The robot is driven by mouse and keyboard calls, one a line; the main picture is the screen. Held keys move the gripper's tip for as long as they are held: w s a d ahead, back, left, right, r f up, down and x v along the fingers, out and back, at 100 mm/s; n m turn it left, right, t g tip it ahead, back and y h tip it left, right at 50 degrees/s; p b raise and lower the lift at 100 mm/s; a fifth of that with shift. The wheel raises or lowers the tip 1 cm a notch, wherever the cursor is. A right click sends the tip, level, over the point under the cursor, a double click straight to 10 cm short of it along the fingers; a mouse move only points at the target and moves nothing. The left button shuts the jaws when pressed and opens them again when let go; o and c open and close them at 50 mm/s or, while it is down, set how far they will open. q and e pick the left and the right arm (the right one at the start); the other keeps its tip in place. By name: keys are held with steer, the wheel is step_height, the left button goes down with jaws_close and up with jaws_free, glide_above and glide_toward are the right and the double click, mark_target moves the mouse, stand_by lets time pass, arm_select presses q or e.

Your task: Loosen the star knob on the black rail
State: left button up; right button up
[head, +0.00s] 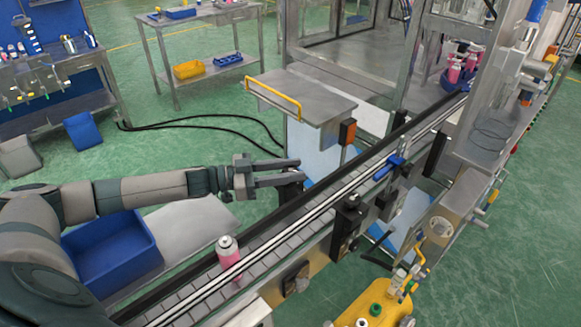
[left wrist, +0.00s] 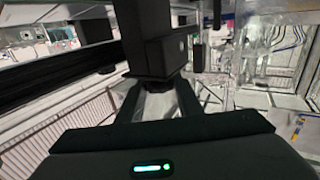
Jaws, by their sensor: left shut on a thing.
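The black rail (head: 340,160) runs along the near-left side of the conveyor; in the left wrist view it shows as dark bars (left wrist: 60,80) at the left. My left gripper (head: 294,172) reaches in from the left, with its fingertips at the rail. In the left wrist view its two fingers (left wrist: 165,92) close on a small dark part, the star knob (left wrist: 172,84), below a black block (left wrist: 168,56). The knob is mostly hidden by the fingers and block, so its star shape cannot be made out. My right gripper is not in view.
A steel table with a yellow handle (head: 274,98) stands beyond the gripper. More pink cans (head: 455,72) are far along the line.

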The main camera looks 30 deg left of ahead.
arm_select(q)
steer(key=shift+r+n+t+y+p, duration=0.1)
steer(key=shift+n+t+y+p, duration=0.8)
steer(key=shift+n+t+y, duration=0.4)
steer(key=n+t+y+p, duration=0.1)
steer(key=n+y+p, duration=0.1)
steer(key=y, duration=0.1)
steer(key=shift+r+t+p, duration=0.1)
steer(key=shift+t+p, duration=0.25)
steer(key=shift+t, duration=0.05)
steer(key=shift+n+y+p, duration=0.35)
steer(key=shift+n+y, duration=0.05)
steer(key=shift+t, duration=0.3)
steer(key=o, duration=1)
steer(key=shift+o, duration=0.2)
steer(key=shift+f, duration=0.2)
